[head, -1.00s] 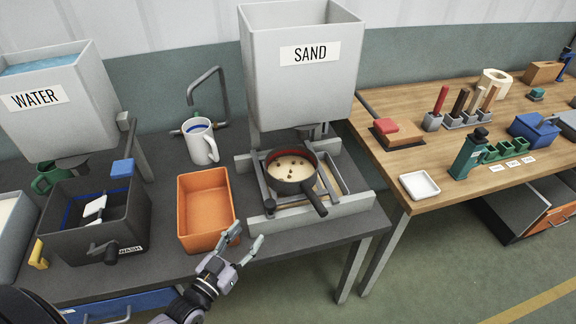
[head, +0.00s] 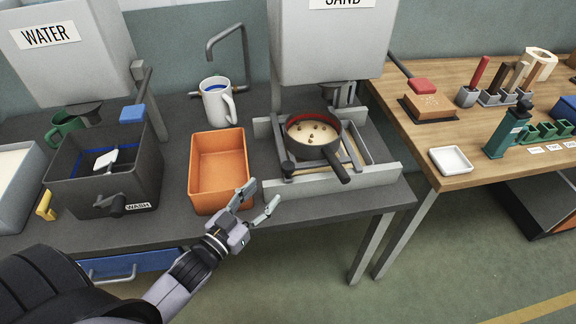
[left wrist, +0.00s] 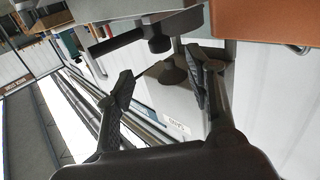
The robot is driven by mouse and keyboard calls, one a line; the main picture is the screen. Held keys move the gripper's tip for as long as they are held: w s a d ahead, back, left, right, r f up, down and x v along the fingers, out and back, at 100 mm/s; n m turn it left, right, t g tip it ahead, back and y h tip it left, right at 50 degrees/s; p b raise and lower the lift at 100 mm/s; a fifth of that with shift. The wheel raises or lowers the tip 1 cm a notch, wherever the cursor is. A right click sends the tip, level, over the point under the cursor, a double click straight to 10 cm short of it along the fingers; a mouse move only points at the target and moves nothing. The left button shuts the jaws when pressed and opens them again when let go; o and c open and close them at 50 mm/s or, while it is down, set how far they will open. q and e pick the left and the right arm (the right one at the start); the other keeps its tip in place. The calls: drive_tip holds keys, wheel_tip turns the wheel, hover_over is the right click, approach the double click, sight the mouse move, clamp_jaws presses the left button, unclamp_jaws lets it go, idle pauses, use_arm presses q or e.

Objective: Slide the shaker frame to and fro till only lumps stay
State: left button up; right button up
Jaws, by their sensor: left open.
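The shaker frame (head: 290,166) is a grey metal frame under the sand hopper (head: 330,45), set between low pale rails. A dark round pan (head: 318,148) with a reddish inner rim sits in it, its handle pointing toward the front right. Pale sand with several brown lumps shows inside the pan. My left gripper (head: 257,203) is open and empty, at the bench's front edge, left of and in front of the frame. In the left wrist view its two fingers (left wrist: 160,82) are apart. My right gripper is not in view.
An orange bin (head: 219,205) stands left of the frame, close to my left gripper. A white mug (head: 213,105) is behind it. A dark wash basin (head: 75,190) is farther left. A wooden table (head: 455,180) with tools stands to the right.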

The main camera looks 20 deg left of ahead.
sight(284, 172)
use_arm(q)
drive_tip(key=w, duration=0.3)
drive_tip(key=w+d+p, duration=0.1)
drive_tip(key=w, duration=0.3)
drive_tip(key=w+d, duration=0.1)
drive_tip(key=w, duration=0.3)
drive_tip(key=shift+w+d, duration=0.15)
drive_tip(key=shift+c, duration=0.2)
clamp_jaws()
